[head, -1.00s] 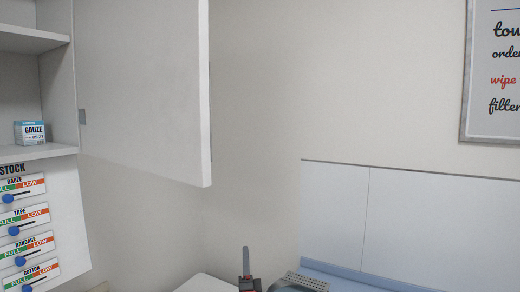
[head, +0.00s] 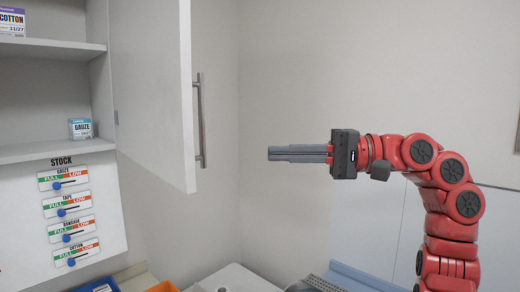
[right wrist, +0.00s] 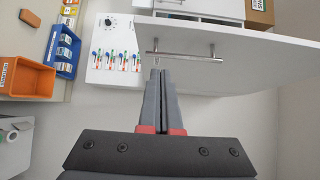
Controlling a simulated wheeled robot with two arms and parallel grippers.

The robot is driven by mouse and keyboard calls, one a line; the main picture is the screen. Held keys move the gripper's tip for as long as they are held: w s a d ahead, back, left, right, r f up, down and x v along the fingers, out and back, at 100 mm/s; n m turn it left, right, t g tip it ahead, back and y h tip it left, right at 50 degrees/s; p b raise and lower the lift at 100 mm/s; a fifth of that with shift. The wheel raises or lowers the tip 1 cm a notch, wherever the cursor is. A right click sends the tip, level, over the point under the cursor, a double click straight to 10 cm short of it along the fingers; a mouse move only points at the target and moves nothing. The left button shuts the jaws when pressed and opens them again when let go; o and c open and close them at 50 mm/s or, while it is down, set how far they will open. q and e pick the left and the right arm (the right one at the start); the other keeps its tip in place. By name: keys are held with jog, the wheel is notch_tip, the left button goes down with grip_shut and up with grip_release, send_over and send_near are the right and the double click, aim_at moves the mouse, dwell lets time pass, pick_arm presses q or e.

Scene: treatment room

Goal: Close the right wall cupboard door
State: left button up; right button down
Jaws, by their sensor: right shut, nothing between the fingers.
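The right wall cupboard door (head: 153,90) is a white panel standing wide open, jutting out from the cupboard's right side in the head view. Its vertical metal bar handle (head: 201,120) is on the face turned to the right. My right gripper (head: 272,153) is shut and empty, to the right of the handle and apart from it in the head view, pointing left. In the right wrist view the door (right wrist: 240,48) and its handle (right wrist: 185,57) lie just beyond my shut fingertips (right wrist: 158,72). Contact is not visible. My left gripper is not in view.
The open cupboard has shelves with a gauze box (head: 81,128) and a cotton box (head: 12,22). A stock board (head: 70,215) with sliders hangs below. An orange bin (right wrist: 27,78) and blue bin (right wrist: 63,48) show in the right wrist view. The wall right of the door is bare.

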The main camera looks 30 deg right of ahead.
jog(key=s+a+p+x, duration=0.1)
jog(key=p+x, duration=0.5)
jog(key=x, duration=0.6)
jog(key=shift+s+a+p, duration=0.2)
jog(key=shift+s+p, duration=0.15)
jog(key=shift+s, duration=0.3)
